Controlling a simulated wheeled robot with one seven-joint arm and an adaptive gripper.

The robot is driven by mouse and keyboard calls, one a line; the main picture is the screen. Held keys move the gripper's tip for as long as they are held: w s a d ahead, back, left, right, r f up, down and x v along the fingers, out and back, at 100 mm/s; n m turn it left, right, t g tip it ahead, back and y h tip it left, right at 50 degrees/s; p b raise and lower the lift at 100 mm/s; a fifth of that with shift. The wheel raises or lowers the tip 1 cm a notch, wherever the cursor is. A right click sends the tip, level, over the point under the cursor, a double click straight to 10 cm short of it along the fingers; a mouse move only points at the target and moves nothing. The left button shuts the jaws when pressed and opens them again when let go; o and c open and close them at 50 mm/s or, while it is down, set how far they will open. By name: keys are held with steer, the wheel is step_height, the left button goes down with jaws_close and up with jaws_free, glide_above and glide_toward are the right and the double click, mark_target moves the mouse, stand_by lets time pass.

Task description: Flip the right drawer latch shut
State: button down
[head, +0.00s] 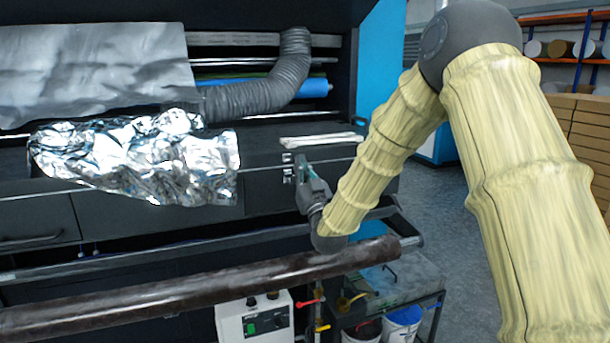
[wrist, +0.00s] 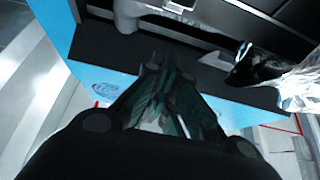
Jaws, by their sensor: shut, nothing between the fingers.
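The right drawer (head: 262,192) is a dark front panel below the worktop of the laminating machine. A small pale metal latch (head: 287,158) sits near the top edge of the panel, with more metal fitting just below it. My gripper (head: 301,162) is shut and empty, its tips just right of the latch. I cannot tell whether they touch it, or whether the latch is flipped open or shut. In the wrist view my gripper (wrist: 160,62) shows its fingers closed together in front of the dark machine; the latch cannot be made out there.
Crumpled silver foil (head: 140,160) hangs over the worktop edge left of the latch. A grey hose (head: 265,92) and pale strips (head: 322,140) lie above. A dark roll (head: 200,285) crosses below my gripper. A white control box (head: 254,318) stands under it. The floor (head: 440,225) at right is clear.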

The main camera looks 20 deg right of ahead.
steer(key=shift+w+f+p, duration=0.95)
steer(key=shift+w+f, duration=0.4)
steer(key=shift+w, duration=0.1)
steer(key=shift+a+f, duration=0.1)
steer(key=shift+f+t+b, duration=0.25)
steer(key=shift+t+b, duration=0.05)
steer(key=shift+b, duration=0.65)
